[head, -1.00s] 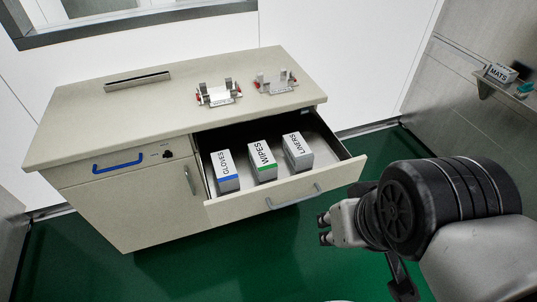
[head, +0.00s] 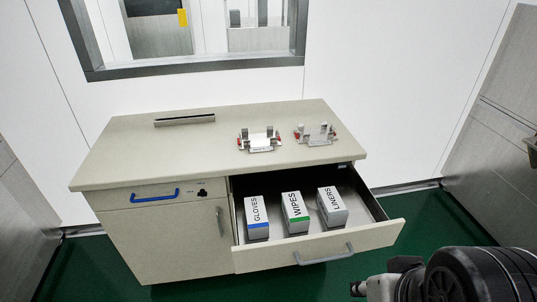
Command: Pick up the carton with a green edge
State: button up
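The carton with a green edge (head: 295,211), lettered WIPES, stands in the open drawer (head: 370,237) between two other cartons. My gripper (head: 357,289) is at the lower right, in front of the drawer and apart from the cartons. Only its small tip shows beside my dark wrist, and its finger opening cannot be made out. Nothing is seen held in it.
A blue-edged GLOVES carton (head: 257,215) is left of the WIPES carton; a grey LINERS carton (head: 332,206) is right. The drawer front has a grey handle (head: 323,256). Two metal fixtures (head: 260,141) (head: 315,134) stand on the cabinet top (head: 200,150). Green floor (head: 205,289) is clear in front.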

aim_at(298, 219)
jog(key=i, duration=0.95)
jog(key=l+z, duration=0.05)
jog(key=l, duration=0.05)
